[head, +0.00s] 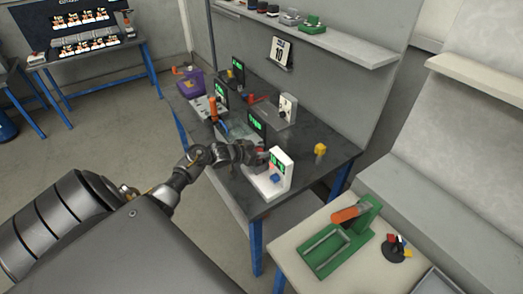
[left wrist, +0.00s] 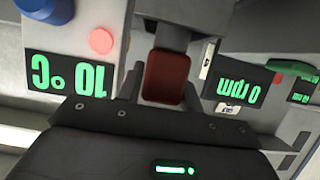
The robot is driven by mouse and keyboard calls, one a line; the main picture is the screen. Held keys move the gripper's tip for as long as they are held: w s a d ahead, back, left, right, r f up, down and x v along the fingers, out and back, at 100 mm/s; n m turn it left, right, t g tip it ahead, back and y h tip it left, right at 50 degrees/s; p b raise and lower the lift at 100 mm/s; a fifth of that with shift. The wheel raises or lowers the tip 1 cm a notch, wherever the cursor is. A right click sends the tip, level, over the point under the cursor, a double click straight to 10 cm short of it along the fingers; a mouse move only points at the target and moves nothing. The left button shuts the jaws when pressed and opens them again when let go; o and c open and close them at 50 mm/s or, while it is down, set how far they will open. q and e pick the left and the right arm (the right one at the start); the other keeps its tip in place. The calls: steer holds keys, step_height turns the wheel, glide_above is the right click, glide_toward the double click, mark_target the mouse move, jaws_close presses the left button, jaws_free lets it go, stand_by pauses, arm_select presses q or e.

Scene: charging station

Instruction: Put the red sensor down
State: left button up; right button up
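The red sensor (left wrist: 166,77) shows as a dark red block in the left wrist view. It sits between the two fingers of my left gripper (left wrist: 165,92), which look shut on it. A grey upright part stands just beyond it; I cannot tell whether the two touch. The red sensor cannot be made out at the gripper there. My right gripper is not in view.
A yellow part (head: 320,149) and a purple bin (head: 191,84) are on the bench. A side table holds a green tray (head: 326,255).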

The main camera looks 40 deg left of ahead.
arm_select(q)
steer(key=shift+o, duration=0.2)
steer(key=shift+r, duration=0.15)
steer(key=b+v, duration=0.1)
steer(key=v, duration=1.1)
